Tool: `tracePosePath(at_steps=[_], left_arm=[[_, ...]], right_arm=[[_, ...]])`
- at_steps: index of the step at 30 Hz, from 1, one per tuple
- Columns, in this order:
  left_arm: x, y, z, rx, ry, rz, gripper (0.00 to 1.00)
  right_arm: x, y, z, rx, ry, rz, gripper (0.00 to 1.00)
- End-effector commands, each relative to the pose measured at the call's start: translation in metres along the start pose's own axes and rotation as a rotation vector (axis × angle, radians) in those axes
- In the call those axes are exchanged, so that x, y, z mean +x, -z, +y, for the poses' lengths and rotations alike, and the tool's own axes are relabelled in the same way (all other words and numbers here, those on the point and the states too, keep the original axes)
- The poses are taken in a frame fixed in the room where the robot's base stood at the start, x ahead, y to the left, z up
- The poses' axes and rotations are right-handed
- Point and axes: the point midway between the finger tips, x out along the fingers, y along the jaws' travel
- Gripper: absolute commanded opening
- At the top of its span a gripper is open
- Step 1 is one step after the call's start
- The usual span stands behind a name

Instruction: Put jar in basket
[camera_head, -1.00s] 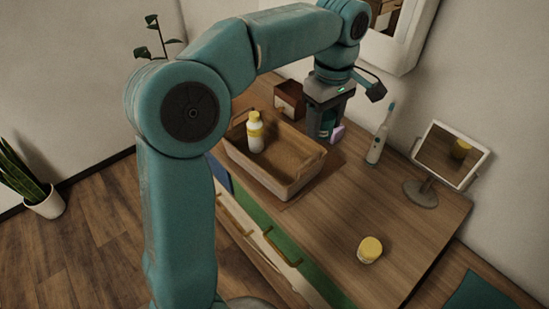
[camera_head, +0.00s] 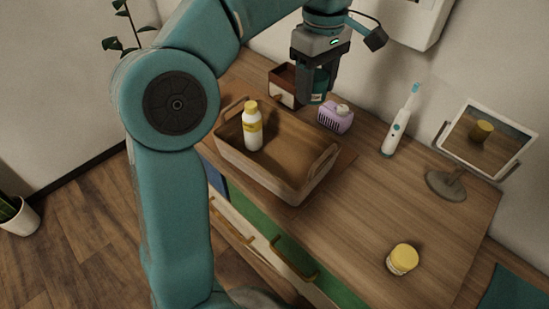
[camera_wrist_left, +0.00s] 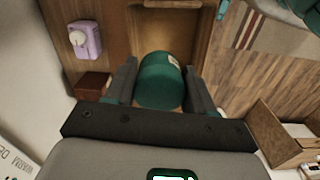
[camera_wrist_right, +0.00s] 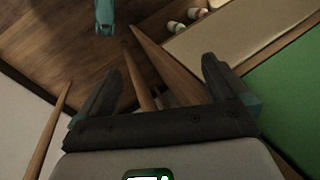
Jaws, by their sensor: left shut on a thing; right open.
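My left gripper (camera_head: 318,88) is shut on a teal jar (camera_wrist_left: 160,80), which shows between its fingers in the left wrist view. It holds the jar beyond the basket's back right side, near the purple holder. The brown basket (camera_head: 240,167) stands on the dresser top with a white bottle with a yellow cap (camera_head: 252,128) upright in it. A small pale jar with a yellow lid (camera_head: 402,260) stands at the front right of the dresser. My right gripper (camera_wrist_right: 158,62) is open and empty in the right wrist view; it is outside the head view.
A purple holder (camera_head: 335,119), an electric toothbrush (camera_head: 396,130) and a tilted mirror (camera_head: 485,135) stand along the back wall. A dark red box (camera_head: 284,84) is behind the basket. The dresser top (camera_head: 350,215) between basket and yellow-lidded jar is clear.

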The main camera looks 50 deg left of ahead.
Motion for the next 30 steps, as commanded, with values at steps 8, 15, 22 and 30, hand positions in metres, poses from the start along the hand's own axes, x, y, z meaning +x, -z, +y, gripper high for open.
tracePosePath(at_steps=[8,15,22,30], left_arm=[[0.017,-0.005,-0.005,0.001,-0.001,0.0,0.21],[0.059,-0.008,-0.006,0.004,0.004,0.0,0.21],[0.127,-0.007,-0.005,0.003,0.004,0.0,0.21],[0.173,-0.006,-0.004,0.004,0.001,0.0,0.21]], right_arm=[[0.026,0.001,0.01,0.001,0.0,0.0,1.0],[0.048,0.001,0.017,0.001,0.0,0.0,1.0],[0.07,0.001,0.025,0.001,0.0,0.0,1.0],[0.08,0.002,0.029,0.001,0.0,0.0,1.0]])
